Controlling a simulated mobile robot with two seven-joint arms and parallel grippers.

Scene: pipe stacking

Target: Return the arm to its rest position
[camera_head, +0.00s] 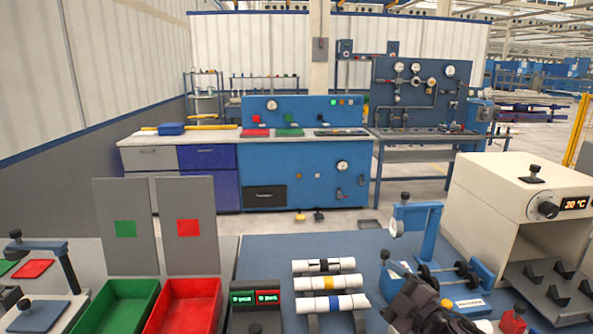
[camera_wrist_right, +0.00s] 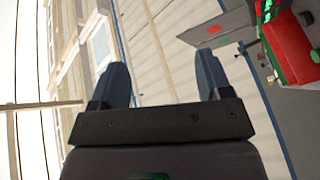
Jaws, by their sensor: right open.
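My right gripper (camera_head: 428,300) shows at the bottom of the head view, right of the pipes. In the right wrist view, its two blue-grey fingers (camera_wrist_right: 168,82) stand wide apart with nothing between them. Three white pipes lie stacked in a row on a rack: one with a black band (camera_head: 318,266), one with a yellow band (camera_head: 345,282) and one with a blue band (camera_head: 350,303). The gripper is apart from them. My left gripper is not in the head view.
A green bin (camera_head: 115,311) and a red bin (camera_head: 190,306) stand left of the pipes. A blue gauge stand (camera_head: 428,232) and a clamp fixture (camera_head: 465,285) stand close to my right gripper. A cream oven (camera_head: 500,205) is at right. The blue mat (camera_head: 290,250) is clear behind the pipes.

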